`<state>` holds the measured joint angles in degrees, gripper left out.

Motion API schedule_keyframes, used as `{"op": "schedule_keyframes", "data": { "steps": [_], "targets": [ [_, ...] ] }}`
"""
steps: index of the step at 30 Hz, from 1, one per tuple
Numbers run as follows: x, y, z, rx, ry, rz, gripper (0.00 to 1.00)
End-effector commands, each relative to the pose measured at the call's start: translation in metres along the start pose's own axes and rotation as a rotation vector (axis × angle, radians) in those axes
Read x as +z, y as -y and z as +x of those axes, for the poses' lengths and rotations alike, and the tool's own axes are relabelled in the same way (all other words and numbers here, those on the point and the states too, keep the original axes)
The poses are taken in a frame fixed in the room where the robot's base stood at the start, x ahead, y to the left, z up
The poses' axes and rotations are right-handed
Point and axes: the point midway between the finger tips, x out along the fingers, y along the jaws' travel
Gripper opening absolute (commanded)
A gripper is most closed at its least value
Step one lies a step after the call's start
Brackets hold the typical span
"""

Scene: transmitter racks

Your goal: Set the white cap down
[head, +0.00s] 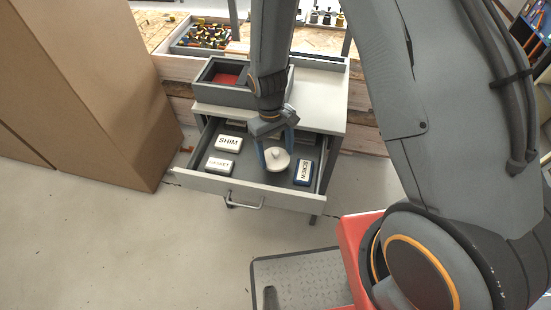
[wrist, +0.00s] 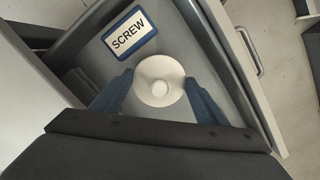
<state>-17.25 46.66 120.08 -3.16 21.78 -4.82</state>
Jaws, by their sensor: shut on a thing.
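The white cap (head: 277,157) is a round white disc with a small knob on top. My gripper (head: 274,154) is shut on it, with a blue finger on each side. The cap is over the open drawer (head: 234,190); I cannot tell whether it touches the drawer floor. In the wrist view the cap (wrist: 159,80) sits between the two blue fingers (wrist: 158,92), knob facing the camera.
In the drawer lie boxes labelled SHIM (head: 229,143), SCREW (head: 303,172) and another white one (head: 219,165) at left. Cardboard boxes (head: 90,90) stand at left.

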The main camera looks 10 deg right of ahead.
Motion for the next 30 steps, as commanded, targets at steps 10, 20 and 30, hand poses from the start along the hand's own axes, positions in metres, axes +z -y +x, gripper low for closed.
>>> {"op": "schedule_keyframes", "data": {
  "steps": [10, 20, 30],
  "targets": [
    [-0.005, 0.000, 0.036, 0.000, 0.001, 0.000, 0.44],
    [-0.006, 0.000, 0.040, 0.000, 0.000, 0.000, 0.44],
    [-0.006, 0.000, 0.042, 0.000, 0.000, 0.001, 0.86]
  ]
}}
